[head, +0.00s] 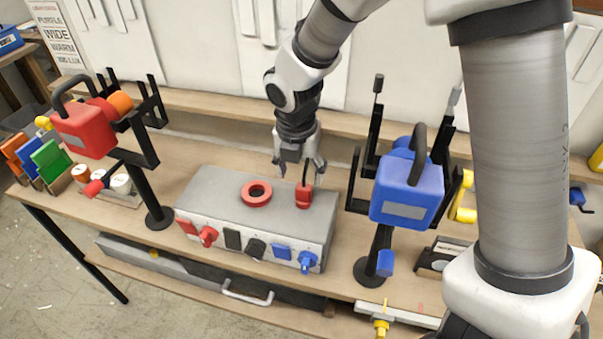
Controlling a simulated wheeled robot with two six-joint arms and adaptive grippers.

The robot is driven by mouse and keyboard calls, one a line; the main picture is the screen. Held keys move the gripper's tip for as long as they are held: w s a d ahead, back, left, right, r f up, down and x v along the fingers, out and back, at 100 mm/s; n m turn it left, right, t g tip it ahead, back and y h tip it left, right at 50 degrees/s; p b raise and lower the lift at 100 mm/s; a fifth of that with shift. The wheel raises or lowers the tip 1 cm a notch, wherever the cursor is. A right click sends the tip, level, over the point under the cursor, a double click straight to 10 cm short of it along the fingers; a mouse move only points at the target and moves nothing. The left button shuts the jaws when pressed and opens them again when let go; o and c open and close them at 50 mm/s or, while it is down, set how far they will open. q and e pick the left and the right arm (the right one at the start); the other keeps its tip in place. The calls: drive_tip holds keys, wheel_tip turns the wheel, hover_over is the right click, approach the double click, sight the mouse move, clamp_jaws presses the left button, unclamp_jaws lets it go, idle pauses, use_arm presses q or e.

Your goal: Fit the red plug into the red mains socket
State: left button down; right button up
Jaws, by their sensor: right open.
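A red plug (303,197) stands on top of a grey socket box (215,190), near its right end. A dark stub or cable rises from the plug. My right gripper (299,170) points down just above the plug with its fingers spread, and the plug's top shows near the right finger. I cannot tell whether they touch. The box's front face carries a red square panel (187,227) and a protruding red socket fitting (207,236) at its left end. The inside of that fitting is not visible. My left gripper is out of view.
A red ring (256,193) lies on the box top. Black and blue fittings (306,261) fill the rest of its front. Stands with a red case (85,130) and a blue case (407,190) flank the box on the wooden bench (335,285).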

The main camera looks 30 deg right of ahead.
sight(303, 187)
drive_tip(key=f, duration=0.5)
drive_tip(key=d+f, duration=0.1)
drive_tip(key=f, duration=0.1)
drive_tip(key=shift+w+f, duration=0.1)
drive_tip(key=shift+f, duration=0.2)
drive_tip(key=shift+w+d, duration=0.1)
drive_tip(key=shift+d, duration=0.05)
drive_tip(key=shift+s+r, duration=0.15)
drive_tip(key=shift+s, duration=0.05)
drive_tip(key=c, duration=0.6)
drive_tip(key=shift+s+a, duration=0.15)
drive_tip(key=shift+a, duration=0.05)
drive_tip(key=c, duration=0.6)
